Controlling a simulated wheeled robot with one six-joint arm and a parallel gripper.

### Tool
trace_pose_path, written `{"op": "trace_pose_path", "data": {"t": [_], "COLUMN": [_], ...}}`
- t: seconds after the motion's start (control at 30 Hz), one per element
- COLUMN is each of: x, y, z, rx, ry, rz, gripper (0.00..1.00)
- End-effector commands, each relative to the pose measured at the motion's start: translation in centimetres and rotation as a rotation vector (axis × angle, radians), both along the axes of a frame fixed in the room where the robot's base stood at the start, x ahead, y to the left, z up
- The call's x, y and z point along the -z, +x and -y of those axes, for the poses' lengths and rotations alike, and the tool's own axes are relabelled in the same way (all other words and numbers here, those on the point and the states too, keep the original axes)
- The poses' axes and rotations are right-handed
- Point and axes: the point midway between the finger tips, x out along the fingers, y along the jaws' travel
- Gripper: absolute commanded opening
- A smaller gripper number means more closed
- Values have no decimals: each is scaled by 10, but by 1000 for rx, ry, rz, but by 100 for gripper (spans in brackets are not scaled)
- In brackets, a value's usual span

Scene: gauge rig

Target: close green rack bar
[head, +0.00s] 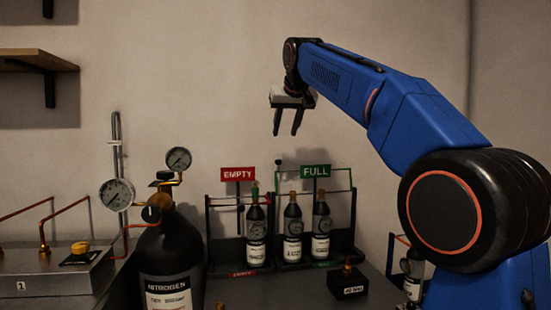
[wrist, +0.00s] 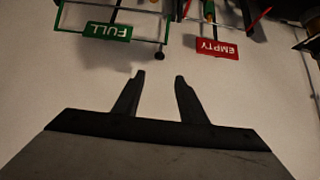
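The rack under the green FULL sign (head: 315,171) has a thin green bar (head: 341,169) near its top. A thin upright with a black knob (head: 278,161) stands at its left end; whether the bar is open or shut is unclear. In the wrist view the FULL sign (wrist: 107,31) appears upside down, with the black knob (wrist: 159,55) just beyond my fingertips in the picture. My gripper (head: 286,132) is open and empty, pointing down above the racks and apart from them. Its two spread fingers also show in the wrist view (wrist: 159,76).
The rack with the red EMPTY sign (head: 238,174) stands left of the FULL rack. Bottles (head: 292,235) stand in the racks. A black nitrogen cylinder (head: 170,255) with gauges is at left. A small black box (head: 348,283) sits in front.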

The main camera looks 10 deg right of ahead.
Motion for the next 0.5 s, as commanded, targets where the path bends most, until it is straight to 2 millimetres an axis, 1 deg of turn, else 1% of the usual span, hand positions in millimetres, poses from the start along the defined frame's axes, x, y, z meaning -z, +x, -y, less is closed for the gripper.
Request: {"op": "trace_pose_path", "data": {"t": [0.03, 0.5], "x": [8, 66], "y": [7, 65], "z": [0, 1], "rx": [1, 1], "ry": [-1, -1], "rz": [-3, -2], "gripper": [38, 38]}}
